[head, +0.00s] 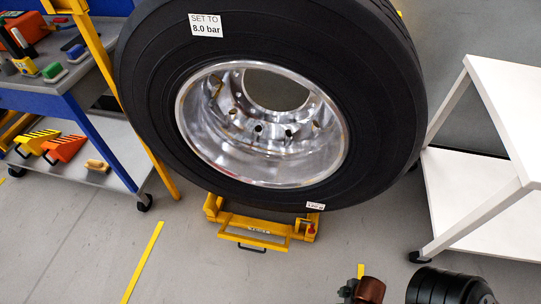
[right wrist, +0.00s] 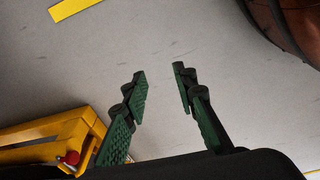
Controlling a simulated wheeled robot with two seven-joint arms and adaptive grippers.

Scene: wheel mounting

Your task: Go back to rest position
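My right gripper (right wrist: 160,76) is open in the right wrist view. Its two green-padded fingers stand apart with only grey floor showing between them. In the head view part of my right arm and gripper (head: 347,291) shows at the bottom edge, right of the middle. My left gripper is not in the head view. A large black tyre (head: 385,130) on a polished metal rim (head: 270,160) stands upright above a yellow wheel stand (head: 250,228). My right gripper is in front of the wheel and apart from it.
A blue-framed cart (head: 105,140) with tools and orange chocks (head: 65,147) stands at left. A white shelf (head: 475,205) stands at right. The yellow stand also shows in the right wrist view (right wrist: 45,135). Floor in front of the wheel is mostly clear. A dark brown rounded shape fills that view's upper-right corner.

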